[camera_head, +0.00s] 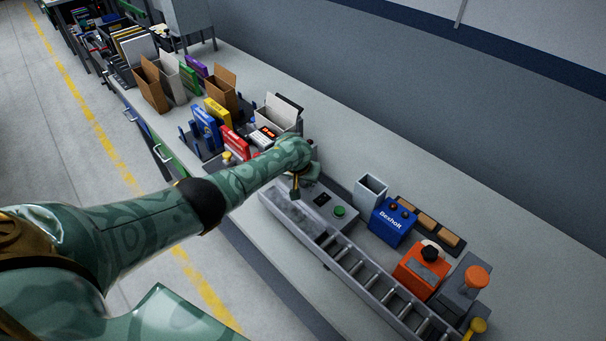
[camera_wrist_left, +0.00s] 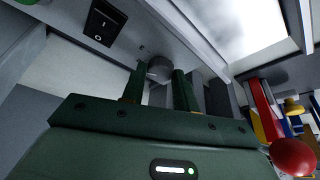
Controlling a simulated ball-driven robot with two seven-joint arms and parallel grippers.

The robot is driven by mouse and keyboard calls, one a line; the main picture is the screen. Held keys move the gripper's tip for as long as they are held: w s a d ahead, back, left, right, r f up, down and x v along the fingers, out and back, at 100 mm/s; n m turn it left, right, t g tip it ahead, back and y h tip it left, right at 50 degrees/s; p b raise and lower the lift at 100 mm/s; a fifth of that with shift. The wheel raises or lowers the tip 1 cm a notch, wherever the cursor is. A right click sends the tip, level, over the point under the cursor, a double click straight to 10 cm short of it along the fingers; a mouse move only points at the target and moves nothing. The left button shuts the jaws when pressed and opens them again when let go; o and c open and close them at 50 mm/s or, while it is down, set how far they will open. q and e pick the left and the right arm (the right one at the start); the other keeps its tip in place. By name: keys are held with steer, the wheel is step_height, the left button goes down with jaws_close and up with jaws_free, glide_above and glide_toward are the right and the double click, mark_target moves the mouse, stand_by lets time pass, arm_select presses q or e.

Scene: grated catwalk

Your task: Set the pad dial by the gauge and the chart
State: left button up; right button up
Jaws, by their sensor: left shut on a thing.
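My left gripper (camera_head: 297,188) reaches down at the end of a grey panel beside the conveyor. In the left wrist view, the two dark green fingers of this gripper (camera_wrist_left: 158,84) stand on either side of a small round grey knob (camera_wrist_left: 159,68), which looks like the dial, and are shut on it. Any mark on the knob is too small to read, and the arm hides it in the head view. A black rocker switch (camera_head: 322,199) and a green button (camera_head: 339,211) are on the same panel. I cannot clearly identify a gauge or a chart.
A roller conveyor (camera_head: 372,275) runs along the bench front. A blue box (camera_head: 392,222) and an orange box (camera_head: 421,270) stand to the right. A device with orange digits (camera_head: 266,133) and several boxes stand behind the arm.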

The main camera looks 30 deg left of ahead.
arm_select(q)
steer(key=m+h, duration=0.1)
steer(key=m, duration=0.1)
steer(key=shift+a+f+m, duration=0.1)
steer(key=shift+m, duration=0.2)
steer(key=shift+a+m+h+b, duration=0.1)
steer(key=shift+m+h+b, duration=0.4)
steer(key=shift+m, duration=1)
steer(key=o, duration=1)
